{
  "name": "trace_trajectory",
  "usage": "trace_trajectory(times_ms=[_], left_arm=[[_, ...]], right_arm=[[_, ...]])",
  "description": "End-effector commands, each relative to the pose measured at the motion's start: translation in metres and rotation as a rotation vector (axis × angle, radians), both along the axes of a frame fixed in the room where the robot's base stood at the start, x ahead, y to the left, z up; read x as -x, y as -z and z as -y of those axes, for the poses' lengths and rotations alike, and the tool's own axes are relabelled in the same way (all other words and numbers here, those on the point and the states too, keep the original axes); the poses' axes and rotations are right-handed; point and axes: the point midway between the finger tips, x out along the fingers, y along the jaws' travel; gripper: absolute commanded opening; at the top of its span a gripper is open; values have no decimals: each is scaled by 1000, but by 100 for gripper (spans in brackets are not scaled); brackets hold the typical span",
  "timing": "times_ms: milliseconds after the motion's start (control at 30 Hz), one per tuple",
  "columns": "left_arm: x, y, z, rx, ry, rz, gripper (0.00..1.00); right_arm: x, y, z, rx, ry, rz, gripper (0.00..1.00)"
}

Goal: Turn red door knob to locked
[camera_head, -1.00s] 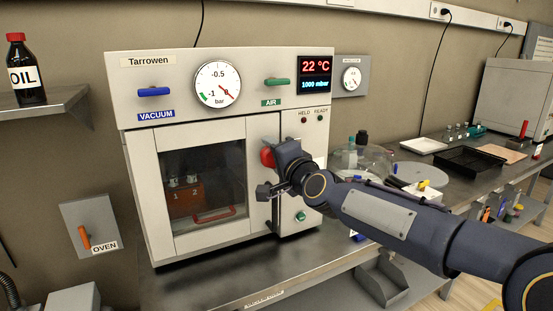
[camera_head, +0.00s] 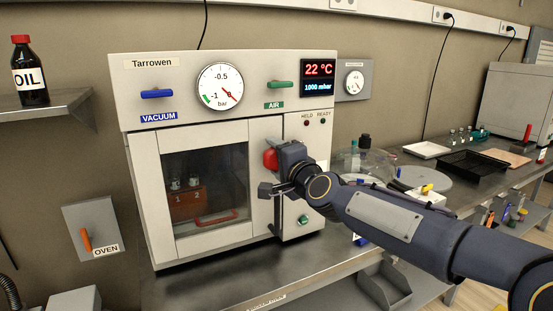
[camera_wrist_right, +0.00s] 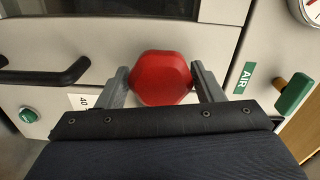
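The red knob (camera_head: 270,160) is on the door of the white Tarrowen oven (camera_head: 135,85), near the door's right edge. My right gripper (camera_wrist_right: 160,80) is at the knob, with one finger on each side of it in the right wrist view. The red knob (camera_wrist_right: 160,78) fills almost all the space between the fingertips. I cannot tell whether both fingers press on it. In the head view my right gripper (camera_head: 272,176) partly covers the knob and the door's edge. My left gripper is not in view.
A black door handle (camera_wrist_right: 50,74) is close to one finger. Green AIR (camera_head: 279,84) and blue VACUUM (camera_head: 157,93) handles are above the door. A glass bell jar (camera_head: 350,160) and trays (camera_head: 470,163) are on the bench to the right.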

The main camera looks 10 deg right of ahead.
Motion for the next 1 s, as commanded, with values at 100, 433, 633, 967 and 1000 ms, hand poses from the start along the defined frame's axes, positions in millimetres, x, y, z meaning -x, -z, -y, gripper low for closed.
trace_trajectory(times_ms=[100, 433, 633, 967, 1000], left_arm=[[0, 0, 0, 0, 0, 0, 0], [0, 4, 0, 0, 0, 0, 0], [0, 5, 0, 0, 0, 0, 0], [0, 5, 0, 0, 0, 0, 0], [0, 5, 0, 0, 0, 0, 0]], right_arm=[[0, 0, 0, 2, 0, 1, 61], [33, -1, 11, 2, 1, 4, 61], [63, -2, 21, 2, 1, 3, 61], [74, -1, 24, 1, 0, 0, 61], [74, -1, 24, 2, 0, 1, 61]])
